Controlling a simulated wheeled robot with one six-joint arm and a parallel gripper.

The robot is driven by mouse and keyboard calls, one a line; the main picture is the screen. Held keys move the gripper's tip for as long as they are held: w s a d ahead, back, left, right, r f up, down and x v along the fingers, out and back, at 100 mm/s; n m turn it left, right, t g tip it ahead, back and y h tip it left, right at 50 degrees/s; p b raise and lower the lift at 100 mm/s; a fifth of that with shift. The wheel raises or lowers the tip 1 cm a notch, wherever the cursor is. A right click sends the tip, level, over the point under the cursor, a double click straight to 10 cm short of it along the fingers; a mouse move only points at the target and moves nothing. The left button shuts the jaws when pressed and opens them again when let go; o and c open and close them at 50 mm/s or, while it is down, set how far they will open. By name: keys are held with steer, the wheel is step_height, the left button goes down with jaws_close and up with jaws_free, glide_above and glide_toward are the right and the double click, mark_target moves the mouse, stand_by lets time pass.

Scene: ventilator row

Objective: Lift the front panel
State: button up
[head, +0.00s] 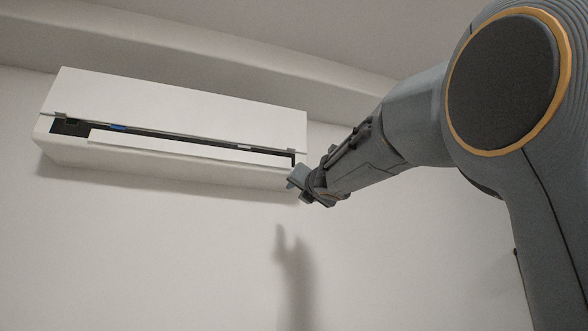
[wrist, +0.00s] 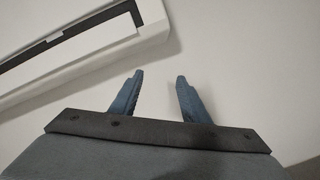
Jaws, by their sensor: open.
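The front panel (head: 190,105) is the white upper face of a wall-mounted air unit (head: 70,152). It stands slightly raised, with a dark gap (head: 170,135) along its lower edge. In the wrist view the unit (wrist: 100,52) fills the upper left, with part of the dark gap showing. My gripper (head: 293,183) is at the unit's lower right corner in the head view. In the wrist view its two blue fingers (wrist: 159,76) are spread with nothing between them. They point at the bare wall, to the right of the unit. I cannot tell whether the gripper touches the unit.
The wall (head: 150,260) below the unit is bare, with my arm's shadow on it. A ledge (head: 180,40) runs above the unit, under the ceiling. Free space lies below and right of the unit.

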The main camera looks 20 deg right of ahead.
mark_target(292, 148)
steer(key=s+a+r+n+t+y, duration=0.1)
steer(key=s+r+n, duration=0.2)
steer(key=r, duration=0.3)
steer(key=s+a+r+n+t, duration=0.1)
steer(key=s+r+n, duration=0.1)
steer(key=r+n, duration=0.3)
steer(key=shift+m, duration=0.7)
steer(key=shift+s+d+r+p+x, duration=0.15)
steer(key=shift+p+x, duration=0.45)
steer(key=shift+x, duration=0.7)
steer(key=shift+r+p+x, duration=0.2)
steer(key=shift+p+x, duration=0.35)
steer(key=shift+x, duration=0.75)
steer(key=shift+s+d+r+p+x, duration=0.15)
steer(key=shift+p+x, duration=0.45)
steer(key=shift+x, duration=0.65)
steer(key=shift+w+a, duration=0.1)
jaws_close()
